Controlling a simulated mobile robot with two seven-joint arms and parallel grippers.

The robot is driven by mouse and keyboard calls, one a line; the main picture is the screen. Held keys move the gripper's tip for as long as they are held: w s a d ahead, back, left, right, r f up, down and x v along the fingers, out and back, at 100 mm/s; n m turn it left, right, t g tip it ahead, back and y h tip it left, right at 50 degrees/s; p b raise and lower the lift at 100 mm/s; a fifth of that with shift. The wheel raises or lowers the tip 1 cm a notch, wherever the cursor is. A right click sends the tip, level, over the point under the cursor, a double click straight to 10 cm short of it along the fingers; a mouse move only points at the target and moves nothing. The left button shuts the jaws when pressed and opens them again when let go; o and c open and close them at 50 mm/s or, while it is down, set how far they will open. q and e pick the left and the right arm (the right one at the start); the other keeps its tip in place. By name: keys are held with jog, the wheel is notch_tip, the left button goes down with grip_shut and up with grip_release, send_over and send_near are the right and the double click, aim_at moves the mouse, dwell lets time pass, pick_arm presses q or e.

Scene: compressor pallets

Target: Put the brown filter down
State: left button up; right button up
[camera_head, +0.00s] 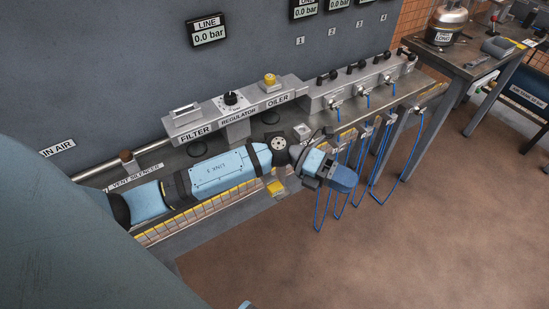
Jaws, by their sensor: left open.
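My left arm reaches in from the left over the bench, and its gripper (343,180) is over the bench's front edge, near the hanging blue hoses. No held object can be made out at its jaws, which are small and seen from behind. No brown filter can be clearly made out. A small brown cap (125,156) stands on the pipe above the VENT SILENCER label, apart from my gripper. The grey FILTER unit (184,115) is on the wall side, left of the REGULATOR and OILER. My right gripper is not in view.
A grey valve block (360,83) with black knobs runs along the wall. Blue hoses (416,150) hang in loops off the bench front. The brown floor (430,240) is clear.

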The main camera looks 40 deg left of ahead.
pick_arm(q)
jog(key=s+a+f+m+t+y, duration=0.3)
jog(key=s+f+m+y, duration=0.3)
jog(key=m, duration=1.1)
jog(key=s+a+f+m+t+y, duration=0.4)
jog(key=s+f+m+y, duration=0.3)
jog(key=m, duration=1.1)
jog(key=s+f+t, duration=0.1)
jog(key=s+f, duration=0.2)
jog(key=f, duration=0.3)
jog(key=shift+s+f+t+y, duration=0.25)
jog(key=shift+t+y, duration=0.05)
jog(key=shift+a, duration=0.1)
